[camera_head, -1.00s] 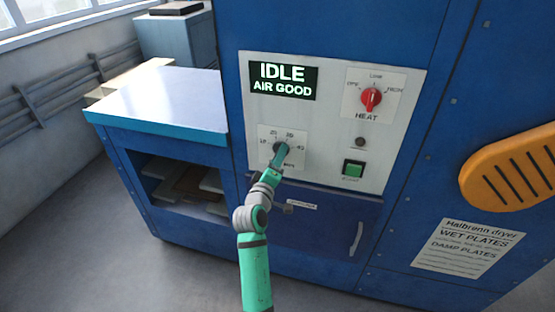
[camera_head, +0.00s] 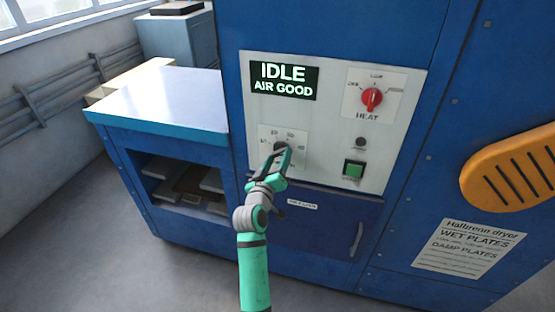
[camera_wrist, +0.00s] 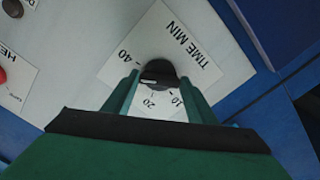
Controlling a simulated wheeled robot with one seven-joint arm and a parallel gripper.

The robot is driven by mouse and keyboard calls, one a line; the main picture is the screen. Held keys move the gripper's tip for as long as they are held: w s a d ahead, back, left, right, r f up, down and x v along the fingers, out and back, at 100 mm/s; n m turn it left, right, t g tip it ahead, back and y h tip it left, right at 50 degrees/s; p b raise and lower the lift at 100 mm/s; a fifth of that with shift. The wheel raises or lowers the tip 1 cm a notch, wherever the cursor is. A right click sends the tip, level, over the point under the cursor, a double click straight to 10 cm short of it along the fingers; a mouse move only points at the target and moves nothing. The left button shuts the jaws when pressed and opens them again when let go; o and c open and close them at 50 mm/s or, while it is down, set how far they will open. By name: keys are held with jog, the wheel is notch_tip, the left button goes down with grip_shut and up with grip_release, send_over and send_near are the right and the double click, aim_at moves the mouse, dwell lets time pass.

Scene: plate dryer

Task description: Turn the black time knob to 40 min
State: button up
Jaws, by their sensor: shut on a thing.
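The black time knob (camera_wrist: 158,70) sits on a white dial plate marked TIME MIN in the wrist view. The marks 40, 20 and 10 are readable; the area between 40 and 20 is partly behind a finger. My gripper (camera_wrist: 158,82) has one finger on each side of the knob and is shut on it. A pale mark shows on the knob's near face, but I cannot tell exactly which number it points to. In the head view the knob (camera_head: 280,147) is partly hidden by my gripper (camera_head: 283,151) at the dial.
The display (camera_head: 284,80) reads IDLE, AIR GOOD. A red heat knob (camera_head: 371,98) is at the upper right of the panel, with a green button (camera_head: 354,169) below it. A drawer handle (camera_head: 357,239) sticks out below the panel. A side bench (camera_head: 160,105) stands to the left.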

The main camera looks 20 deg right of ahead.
jog(key=shift+a+m, duration=0.1)
jog(key=shift+m, duration=1.9)
jog(key=o, duration=1.1)
jog(key=shift+c, duration=0.2)
jog(key=v, duration=1.1)
jog(key=shift+w+f, duration=0.1)
jog(key=shift+w, duration=0.05)
